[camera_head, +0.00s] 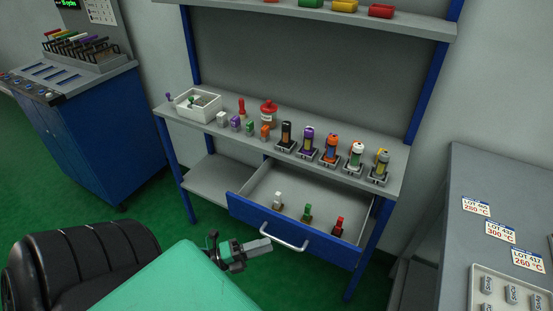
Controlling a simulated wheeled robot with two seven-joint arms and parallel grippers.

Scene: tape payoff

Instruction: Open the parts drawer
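The parts drawer (290,228) has a blue front and a grey inside. It is pulled out from under the grey workbench shelf. A white part, a green part and a red part stand inside it. Its pale bar handle (284,241) runs across the front. My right gripper is out of view.
The bench (225,137) carries a white bin (198,105), a red jar (268,112), small coloured parts and several bottles on stands. A blue cabinet (95,135) stands at the left. A grey table (480,180) with lot labels stands at the right. Green floor lies below the drawer.

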